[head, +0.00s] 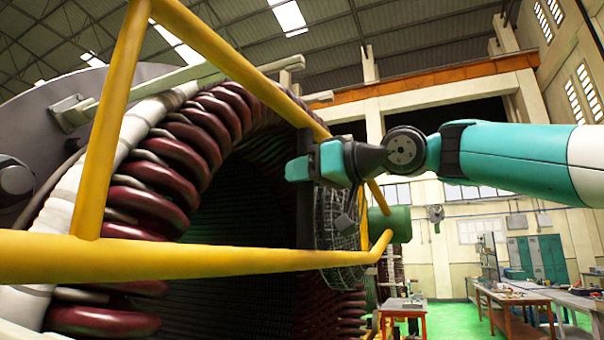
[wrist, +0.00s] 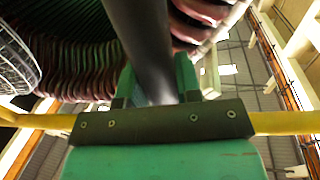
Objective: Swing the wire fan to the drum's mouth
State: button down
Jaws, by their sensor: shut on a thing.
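The wire fan (head: 338,238) is a round wire cage seen nearly edge-on in the head view, beside the drum's mouth. A dark upright bar (head: 304,208) stands at its left side. My green gripper (head: 300,169) is at the bar's upper part. In the wrist view my gripper (wrist: 156,88) is shut around the dark bar (wrist: 140,35), and part of the fan's cage (wrist: 15,62) shows at the left edge. The drum (head: 190,150) has thick dark red coils around a dark opening. The fan's far side is hidden.
A yellow rail (head: 180,262) crosses in front of the drum's mouth, with a slanted post (head: 112,120) at left. The rail bends up near the fan. A green motor-like cylinder (head: 390,224) is right of the fan. Workbenches (head: 515,297) stand farther back on open green floor.

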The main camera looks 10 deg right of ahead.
jog(key=shift+a+r, duration=0.1)
jog(key=shift+r, duration=0.2)
jog(key=c, duration=1)
grip_release()
jog(key=shift+w+a+f, duration=0.1)
jog(key=shift+w+a, duration=0.05)
jog(key=shift+c, duration=0.2)
jog(key=shift+o, duration=1.2)
jog(key=shift+w+a+f, duration=0.1)
jog(key=shift+w+a, duration=0.05)
jog(key=shift+a, duration=0.15)
jog(key=shift+d, duration=0.2)
jog(key=b+v, duration=0.4)
jog(key=v, duration=1.3)
jog(key=shift+s+d+b, duration=0.25)
jog(key=shift+s+b, duration=0.05)
jog(key=shift+b, duration=0.1)
